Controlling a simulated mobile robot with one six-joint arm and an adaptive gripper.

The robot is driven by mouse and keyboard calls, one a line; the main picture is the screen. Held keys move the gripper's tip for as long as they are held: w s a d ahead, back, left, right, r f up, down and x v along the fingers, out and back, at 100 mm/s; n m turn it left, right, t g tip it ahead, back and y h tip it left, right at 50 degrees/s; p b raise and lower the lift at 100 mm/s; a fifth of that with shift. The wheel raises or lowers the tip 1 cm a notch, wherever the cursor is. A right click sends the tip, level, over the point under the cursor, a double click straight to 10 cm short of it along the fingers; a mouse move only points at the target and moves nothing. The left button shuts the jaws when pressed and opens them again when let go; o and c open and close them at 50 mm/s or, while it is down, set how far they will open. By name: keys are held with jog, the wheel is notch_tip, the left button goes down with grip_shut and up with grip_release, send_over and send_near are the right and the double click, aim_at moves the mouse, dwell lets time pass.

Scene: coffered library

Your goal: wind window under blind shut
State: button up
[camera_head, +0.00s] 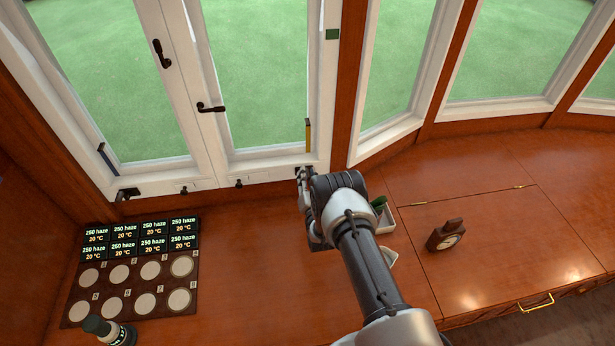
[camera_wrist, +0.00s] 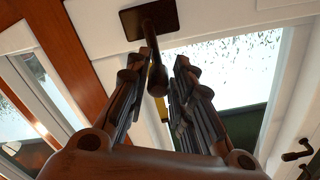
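My gripper (camera_head: 303,182) is at the sill below the right window casement (camera_head: 260,75), close to a dark winder there. In the wrist view a dark winder crank (camera_wrist: 152,42) hangs from a plate on the white frame. Its knob lies between the spread fingertips of my gripper (camera_wrist: 166,72), nearer the left one. The fingers are open, with a gap on the right of the knob; contact is unclear. In the head view my arm partly hides this winder. Another winder (camera_head: 127,194) is below the left casement (camera_head: 105,75). I see no blind.
A dark panel (camera_head: 135,262) with several round pads and small displays lies on the left of the wooden sill top. A bottle-like object (camera_head: 108,331) stands at its front edge. A small clock (camera_head: 445,235) stands to the right. White trays (camera_head: 386,219) sit close beside my arm.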

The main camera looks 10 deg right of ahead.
jog(key=o, duration=0.3)
jog(key=s, duration=1.2)
dwell(0.3)
